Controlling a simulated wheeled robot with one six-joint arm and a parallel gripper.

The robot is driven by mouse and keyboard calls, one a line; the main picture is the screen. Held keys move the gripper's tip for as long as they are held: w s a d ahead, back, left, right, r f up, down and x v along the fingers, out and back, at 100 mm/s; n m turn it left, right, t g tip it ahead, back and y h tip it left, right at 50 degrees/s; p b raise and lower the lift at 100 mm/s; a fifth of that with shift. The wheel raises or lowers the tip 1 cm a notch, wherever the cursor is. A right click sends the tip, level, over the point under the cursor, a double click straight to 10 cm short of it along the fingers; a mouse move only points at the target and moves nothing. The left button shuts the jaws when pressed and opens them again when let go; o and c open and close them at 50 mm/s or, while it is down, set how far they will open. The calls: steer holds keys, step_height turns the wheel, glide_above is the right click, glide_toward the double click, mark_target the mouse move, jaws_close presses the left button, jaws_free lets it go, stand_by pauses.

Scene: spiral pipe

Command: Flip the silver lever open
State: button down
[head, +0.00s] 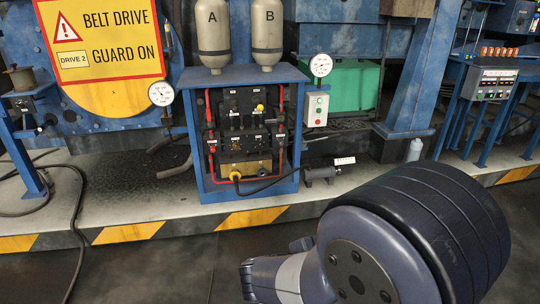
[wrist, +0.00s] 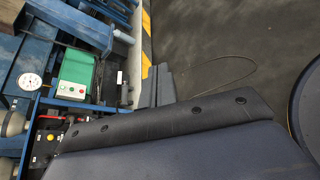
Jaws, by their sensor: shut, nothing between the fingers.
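I cannot make out a silver lever for certain in either view. The blue cabinet (head: 190,100) stands ahead with a dark control panel (head: 243,125) inside, carrying red-handled parts on both sides, a yellow button and a brass-coloured block low down. In the wrist view the cabinet's panel is partly cut off at the lower left, behind my own arm housing. My gripper (wrist: 155,76) shows there as two dark fingers close together, shut and empty, above the floor and apart from the cabinet. In the head view my arm fills the lower right and its tip is hard to make out.
Bottles A (head: 213,30) and B (head: 267,30) stand on the cabinet. Gauges (head: 320,65) and a button box (head: 316,109) flank it. A grey cylinder (head: 322,174) sits at its right foot. A striped kerb (head: 250,219) runs in front; the dark floor before it is mostly clear.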

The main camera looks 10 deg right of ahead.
steer(key=w+a+f+n+t+y+b, duration=0.1)
steer(key=w+a+f+n+t+b, duration=0.95)
steer(key=w+a, duration=0.2)
steer(key=w+a+f+n+t+y+b, duration=0.1)
steer(key=a+f+n+t+y+b, duration=0.1)
steer(key=a, duration=0.5)
steer(key=w+a+f+n+t+y+b, duration=0.1)
steer(key=a+f+n+t+y+b, duration=0.1)
steer(key=a+f+n+y, duration=0.3)
steer(key=a+n+t+y, duration=0.1)
steer(key=a+n+y, duration=0.1)
steer(key=shift+a+f, duration=0.3)
steer(key=shift+w, duration=0.2)
